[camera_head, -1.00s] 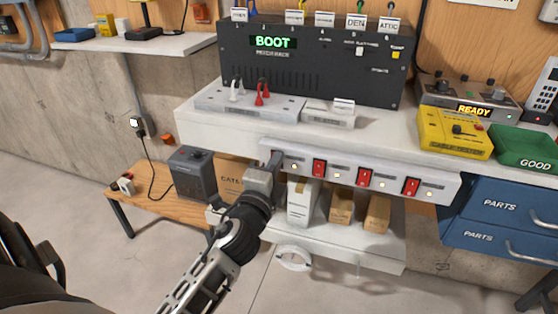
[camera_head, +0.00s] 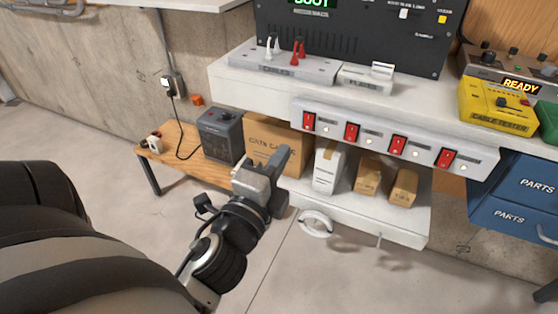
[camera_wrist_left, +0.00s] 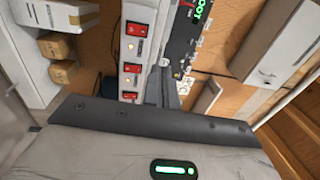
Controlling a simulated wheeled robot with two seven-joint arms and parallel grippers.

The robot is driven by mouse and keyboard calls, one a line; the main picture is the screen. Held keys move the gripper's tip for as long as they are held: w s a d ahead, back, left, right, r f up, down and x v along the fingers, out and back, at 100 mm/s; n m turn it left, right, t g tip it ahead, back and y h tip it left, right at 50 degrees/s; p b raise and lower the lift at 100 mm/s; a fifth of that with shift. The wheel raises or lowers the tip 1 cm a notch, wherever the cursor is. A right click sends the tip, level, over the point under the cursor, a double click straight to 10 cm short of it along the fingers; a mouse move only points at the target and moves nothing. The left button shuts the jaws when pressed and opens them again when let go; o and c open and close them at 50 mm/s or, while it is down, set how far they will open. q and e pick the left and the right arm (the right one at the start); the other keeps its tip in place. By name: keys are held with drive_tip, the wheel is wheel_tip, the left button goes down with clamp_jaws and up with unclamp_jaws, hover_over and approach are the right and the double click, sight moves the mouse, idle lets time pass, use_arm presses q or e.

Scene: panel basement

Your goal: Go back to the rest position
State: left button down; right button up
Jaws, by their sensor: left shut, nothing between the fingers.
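My left gripper (camera_head: 284,156) is shut and empty. In the head view it hangs in front of the bench, below and left of the switch strip (camera_head: 375,142), and appears apart from it. The strip has several red rocker switches, each with a small light beside it. In the left wrist view the shut fingers (camera_wrist_left: 166,84) point toward the bench, with red switches (camera_wrist_left: 134,68) to their left. My right gripper is not in view.
A white shelf (camera_head: 400,228) holding boxes hangs under the bench. A low wooden table (camera_head: 180,172) carries a grey box (camera_head: 220,136) and a cardboard box (camera_head: 278,135). Blue drawers (camera_head: 515,205) stand at the right. The floor in front is clear.

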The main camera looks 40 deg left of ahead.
use_arm(q)
drive_tip(key=shift+d+f, duration=0.1)
idle(0.5)
drive_tip(key=s+d+f+n+g+h+p, duration=0.1)
drive_tip(key=s+d+f+n+g+h, duration=0.2)
drive_tip(key=d+f+n, duration=0.3)
drive_tip(key=s+d+f+n+g+h+p, duration=0.1)
drive_tip(key=s+d+f+n+g+h, duration=0.2)
drive_tip(key=f, duration=1)
drive_tip(key=d+n+g+h, duration=0.1)
drive_tip(key=d+n+h, duration=0.1)
drive_tip(key=d+n, duration=0.1)
drive_tip(key=shift+n+g, duration=0.3)
drive_tip(key=shift+n, duration=0.2)
drive_tip(key=shift+f, duration=0.1)
